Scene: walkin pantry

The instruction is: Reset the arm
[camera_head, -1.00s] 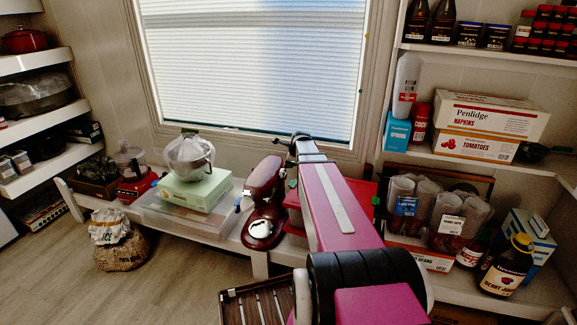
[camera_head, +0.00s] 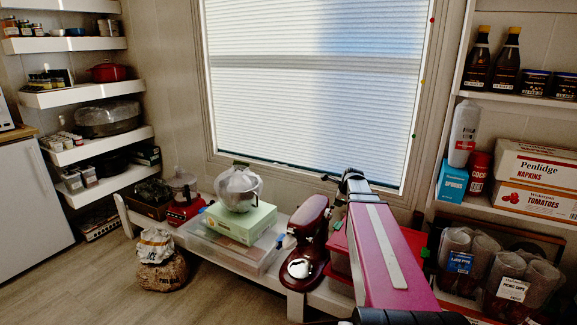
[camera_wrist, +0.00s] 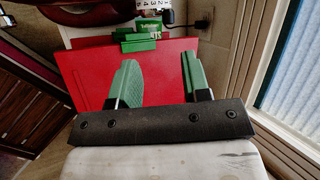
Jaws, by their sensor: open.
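My pink arm reaches forward toward the window in the head view, and my gripper (camera_head: 352,180) is at its far end, small and dark there. In the wrist view my gripper (camera_wrist: 158,82) shows two green fingers spread well apart with nothing between them. Beyond the fingers is a red flat-topped box (camera_wrist: 85,70) with a green clip (camera_wrist: 140,38) at its far edge. The red box also shows beside my arm in the head view (camera_head: 340,262). I cannot tell how far the fingers are from it.
A dark red stand mixer (camera_head: 308,235) stands left of my arm on the low white shelf. A green box (camera_head: 240,222) carries a wrapped bowl (camera_head: 239,188). Right shelves hold a napkins box (camera_head: 535,163) and bagged cups (camera_head: 470,258). Open floor (camera_head: 220,300) lies at the lower left.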

